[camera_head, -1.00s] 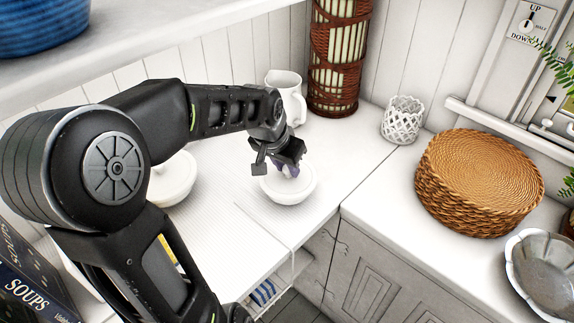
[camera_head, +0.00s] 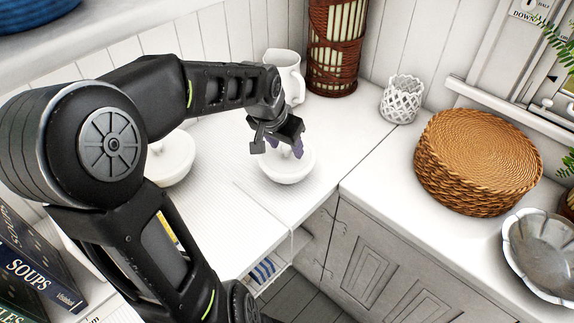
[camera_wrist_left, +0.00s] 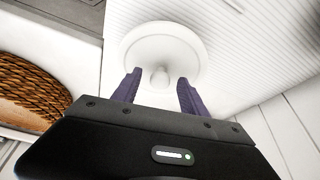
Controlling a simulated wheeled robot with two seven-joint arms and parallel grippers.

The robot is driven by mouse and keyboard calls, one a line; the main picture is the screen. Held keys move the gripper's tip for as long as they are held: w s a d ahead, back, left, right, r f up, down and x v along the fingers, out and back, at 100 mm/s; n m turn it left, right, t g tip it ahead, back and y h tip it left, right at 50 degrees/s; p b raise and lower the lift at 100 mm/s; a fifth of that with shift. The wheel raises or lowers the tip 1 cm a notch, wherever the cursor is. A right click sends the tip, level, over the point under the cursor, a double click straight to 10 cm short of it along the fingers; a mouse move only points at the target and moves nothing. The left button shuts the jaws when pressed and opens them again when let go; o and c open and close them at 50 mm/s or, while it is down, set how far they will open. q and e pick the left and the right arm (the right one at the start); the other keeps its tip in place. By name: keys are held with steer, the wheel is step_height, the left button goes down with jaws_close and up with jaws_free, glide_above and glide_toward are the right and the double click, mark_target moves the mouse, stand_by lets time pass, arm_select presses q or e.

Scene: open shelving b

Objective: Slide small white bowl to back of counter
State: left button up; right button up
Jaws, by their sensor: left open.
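The small white bowl (camera_head: 286,172) stands upright on the white counter, below my left gripper. My left gripper (camera_head: 290,148) is open over the bowl, with its purple fingers pointing down. In the left wrist view the round white bowl (camera_wrist_left: 160,42) lies just beyond the fingertips. A small pale knob-like part shows between the two fingers of the left gripper (camera_wrist_left: 158,88), and neither finger appears to close on it. I cannot tell whether a finger touches the bowl. My right gripper is out of view.
A white pitcher (camera_head: 290,75) and a wicker-wrapped cylinder (camera_head: 332,45) stand at the back. A larger white bowl (camera_head: 172,165) is to the left, partly behind my arm. A white lattice cup (camera_head: 402,100), wicker stack (camera_head: 478,160) and metal dish (camera_head: 545,255) are to the right.

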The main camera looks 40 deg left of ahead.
mark_target(280, 164)
arm_select(q)
steer(key=v, duration=0.7)
steer(key=shift+r, duration=0.35)
steer(key=shift+s, duration=0.15)
